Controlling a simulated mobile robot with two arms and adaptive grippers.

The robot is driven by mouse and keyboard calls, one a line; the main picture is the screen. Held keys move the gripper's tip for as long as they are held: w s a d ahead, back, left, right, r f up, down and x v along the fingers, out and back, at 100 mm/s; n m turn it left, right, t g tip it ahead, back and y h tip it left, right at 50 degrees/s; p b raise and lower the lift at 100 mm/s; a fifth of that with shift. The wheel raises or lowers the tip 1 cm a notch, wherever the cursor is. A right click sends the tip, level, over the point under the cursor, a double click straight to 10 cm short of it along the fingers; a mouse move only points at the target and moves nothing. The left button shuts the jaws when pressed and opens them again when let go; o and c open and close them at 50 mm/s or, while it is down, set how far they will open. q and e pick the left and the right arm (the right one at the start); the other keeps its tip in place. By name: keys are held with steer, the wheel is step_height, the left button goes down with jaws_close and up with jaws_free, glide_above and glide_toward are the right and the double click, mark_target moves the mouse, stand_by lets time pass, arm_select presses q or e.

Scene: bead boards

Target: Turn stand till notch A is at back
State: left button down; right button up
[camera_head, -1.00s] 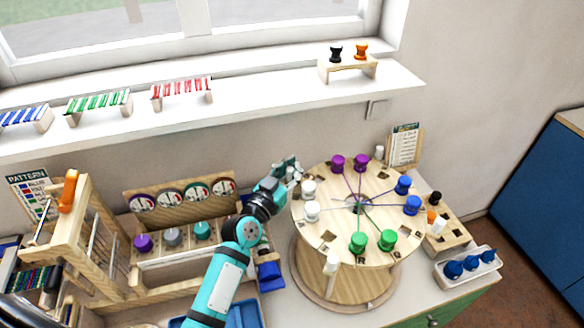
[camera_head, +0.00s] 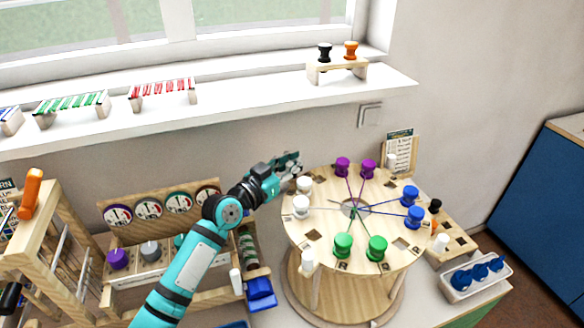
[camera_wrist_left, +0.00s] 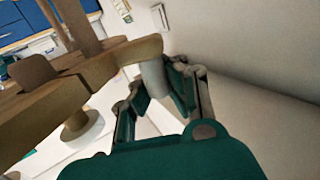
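The stand is a round wooden turntable (camera_head: 327,226) on a drum, with purple, blue, green and white knobs on top and coloured strings running to its centre. White pegs stick out at its rim, one at the front left (camera_head: 308,261) and one at the back right (camera_head: 391,160). My left gripper (camera_head: 290,160) is at the stand's back-left rim. In the left wrist view its fingers close around a pale peg (camera_wrist_left: 153,78) below the wooden edge. Dark square notches show in the top, but their letters are too small to read. My right gripper is not in view.
A pattern card (camera_head: 399,150) stands behind the stand. A wooden block with small pegs (camera_head: 450,243) and a white tray of blue knobs (camera_head: 475,277) lie to its right. A rack with dials (camera_head: 160,208) is at left. The window sill (camera_head: 230,110) runs behind.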

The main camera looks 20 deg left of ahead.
arm_select(q)
steer(key=shift+f, duration=0.15)
steer(key=c, duration=1.2)
jaws_free()
steer(key=shift+o, duration=0.2)
steer(key=shift+v, duration=3.75)
